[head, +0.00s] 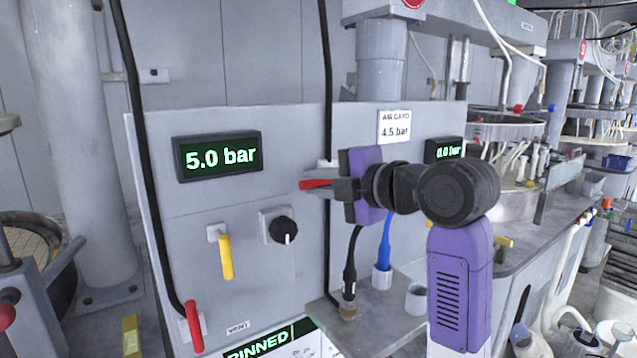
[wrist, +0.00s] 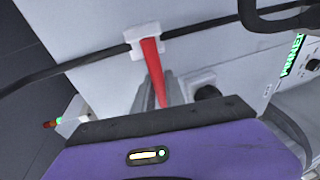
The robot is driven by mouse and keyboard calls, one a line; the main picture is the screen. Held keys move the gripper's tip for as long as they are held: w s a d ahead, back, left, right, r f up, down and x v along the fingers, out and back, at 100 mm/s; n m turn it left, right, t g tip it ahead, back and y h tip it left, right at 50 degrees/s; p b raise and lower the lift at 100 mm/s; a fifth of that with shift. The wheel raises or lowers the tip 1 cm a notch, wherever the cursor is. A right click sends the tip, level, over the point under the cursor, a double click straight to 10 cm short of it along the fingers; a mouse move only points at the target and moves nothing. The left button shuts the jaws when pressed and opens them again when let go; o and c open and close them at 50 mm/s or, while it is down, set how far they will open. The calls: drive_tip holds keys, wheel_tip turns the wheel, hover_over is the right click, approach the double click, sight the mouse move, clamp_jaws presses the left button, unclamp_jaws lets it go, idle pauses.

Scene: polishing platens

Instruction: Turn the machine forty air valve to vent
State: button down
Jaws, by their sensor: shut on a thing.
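A red valve lever (head: 315,184) shows at the upright black hose (head: 326,80) on the grey machine panel (head: 215,110). It points roughly sideways, across the hose. In the wrist view, the red lever (wrist: 151,62) runs from a white valve body (wrist: 143,36) down between the fingers. My gripper (head: 335,188) is shut on this lever; its fingers also show in the wrist view (wrist: 158,90). My gripper hides part of the lever and valve body in the head view. I cannot read a machine number by this valve.
A second red lever (head: 193,327) hangs down at the left hose. A yellow lever (head: 226,256) and black knob (head: 284,229) sit under the 5.0 bar display (head: 218,157). A display (head: 444,150) right of my gripper reads about 0.0 bar.

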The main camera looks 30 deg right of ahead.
drive_tip(key=shift+f, duration=0.1)
drive_tip(key=c, duration=1.4)
unclamp_jaws()
drive_tip(key=shift+a, duration=0.1)
drive_tip(key=shift+b+v, duration=0.65)
drive_tip(key=shift+v, duration=3.25)
